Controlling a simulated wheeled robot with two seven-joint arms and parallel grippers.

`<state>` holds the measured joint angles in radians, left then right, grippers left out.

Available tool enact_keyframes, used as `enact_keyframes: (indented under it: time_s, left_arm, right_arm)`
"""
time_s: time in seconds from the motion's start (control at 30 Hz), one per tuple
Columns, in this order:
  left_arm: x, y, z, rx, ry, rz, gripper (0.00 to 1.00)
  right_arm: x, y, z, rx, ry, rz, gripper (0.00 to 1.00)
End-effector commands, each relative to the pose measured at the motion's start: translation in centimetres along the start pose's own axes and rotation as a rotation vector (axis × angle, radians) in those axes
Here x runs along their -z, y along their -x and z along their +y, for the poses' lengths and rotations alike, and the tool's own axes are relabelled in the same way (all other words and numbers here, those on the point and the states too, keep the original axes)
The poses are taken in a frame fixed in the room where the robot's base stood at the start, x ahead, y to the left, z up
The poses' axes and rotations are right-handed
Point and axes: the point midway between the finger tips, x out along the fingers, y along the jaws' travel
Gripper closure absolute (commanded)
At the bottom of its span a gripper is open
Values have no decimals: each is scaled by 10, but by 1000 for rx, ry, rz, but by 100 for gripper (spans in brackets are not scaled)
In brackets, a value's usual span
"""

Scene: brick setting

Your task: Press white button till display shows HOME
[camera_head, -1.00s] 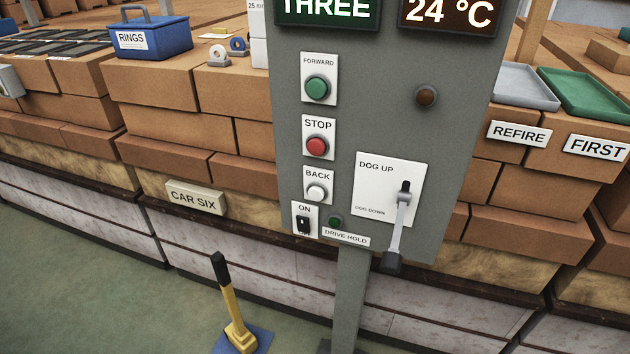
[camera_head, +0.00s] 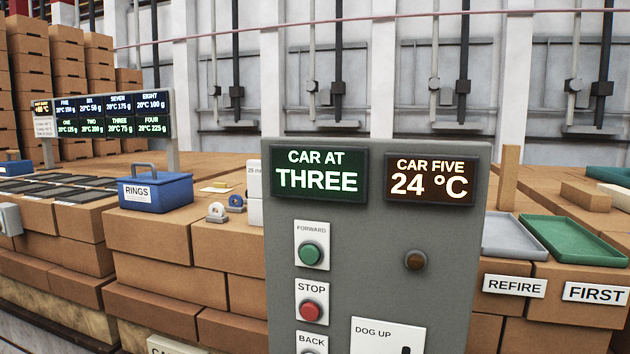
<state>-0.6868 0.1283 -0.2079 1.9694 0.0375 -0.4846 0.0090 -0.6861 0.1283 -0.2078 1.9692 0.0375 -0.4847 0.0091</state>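A grey control panel (camera_head: 375,255) stands in the middle of the head view. The white button (camera_head: 312,349) under the label BACK is only partly in view at the bottom edge. The green FORWARD button (camera_head: 310,253) and the red STOP button (camera_head: 311,310) are above it. The left display (camera_head: 319,175) reads CAR AT THREE in pale letters on dark green. Neither of my grippers is in view.
A blue RINGS box (camera_head: 156,193) sits on bricks at the left. A grey tray (camera_head: 514,238) and a green tray (camera_head: 575,240) lie at the right, above REFIRE and FIRST labels. A multi-part readout board (camera_head: 110,114) stands behind left. The space before the panel looks clear.

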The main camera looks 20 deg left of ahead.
Motion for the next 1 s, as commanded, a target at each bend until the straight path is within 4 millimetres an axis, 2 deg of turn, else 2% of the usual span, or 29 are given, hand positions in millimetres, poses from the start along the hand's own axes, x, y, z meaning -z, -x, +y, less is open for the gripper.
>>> enact_keyframes:
  time_s: [0.07, 0.23, 1.0]
  left_arm:
    - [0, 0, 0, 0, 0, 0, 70]
    - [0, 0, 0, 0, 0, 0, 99]
    - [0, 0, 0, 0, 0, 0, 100]
  right_arm:
    - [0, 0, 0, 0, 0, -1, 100]
    - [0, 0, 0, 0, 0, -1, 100]
    - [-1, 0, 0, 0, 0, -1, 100]
